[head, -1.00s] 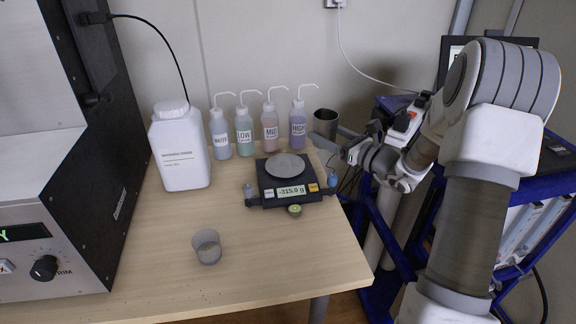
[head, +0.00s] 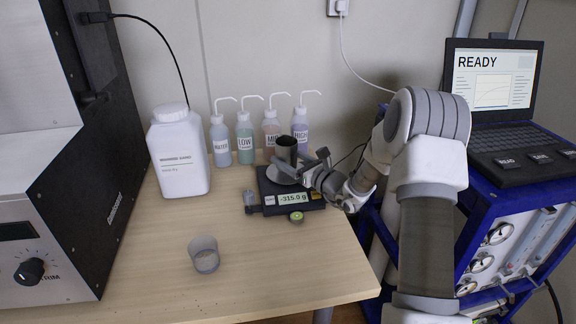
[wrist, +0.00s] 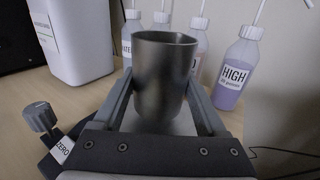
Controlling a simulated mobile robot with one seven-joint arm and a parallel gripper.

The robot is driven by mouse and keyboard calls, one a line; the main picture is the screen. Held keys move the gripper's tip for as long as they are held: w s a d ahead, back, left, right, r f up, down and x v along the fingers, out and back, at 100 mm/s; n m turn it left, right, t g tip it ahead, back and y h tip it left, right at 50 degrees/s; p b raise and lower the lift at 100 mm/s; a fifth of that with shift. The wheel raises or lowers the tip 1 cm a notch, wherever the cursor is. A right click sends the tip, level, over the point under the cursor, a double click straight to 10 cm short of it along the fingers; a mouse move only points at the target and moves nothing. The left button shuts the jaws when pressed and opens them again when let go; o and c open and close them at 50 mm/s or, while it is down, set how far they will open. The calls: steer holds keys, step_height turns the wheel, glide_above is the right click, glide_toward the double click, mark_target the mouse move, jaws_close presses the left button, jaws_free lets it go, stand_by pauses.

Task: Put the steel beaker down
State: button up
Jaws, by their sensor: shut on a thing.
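The steel beaker (head: 286,148) is a dark metal cup, upright, over the back part of the scale (head: 268,188). My gripper (head: 303,163) is shut on it from the right. In the wrist view the beaker (wrist: 163,75) stands between the two fingers of my gripper (wrist: 163,100), its open rim up. The pale round pan (head: 278,176) of the scale shows below and beside it. I cannot tell whether the beaker's base touches the pan. The scale's display reads -315.0 g.
Several wash bottles (head: 244,138) stand behind the scale, close to the beaker. A white jug (head: 178,155) stands at left. A clear cup (head: 204,254) sits at the front of the table (head: 150,270). A laptop (head: 490,85) on a blue-framed cart is at right.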

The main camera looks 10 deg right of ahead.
steer(key=shift+f, duration=0.65)
steer(key=shift+f, duration=0.15)
steer(key=o, duration=1.5)
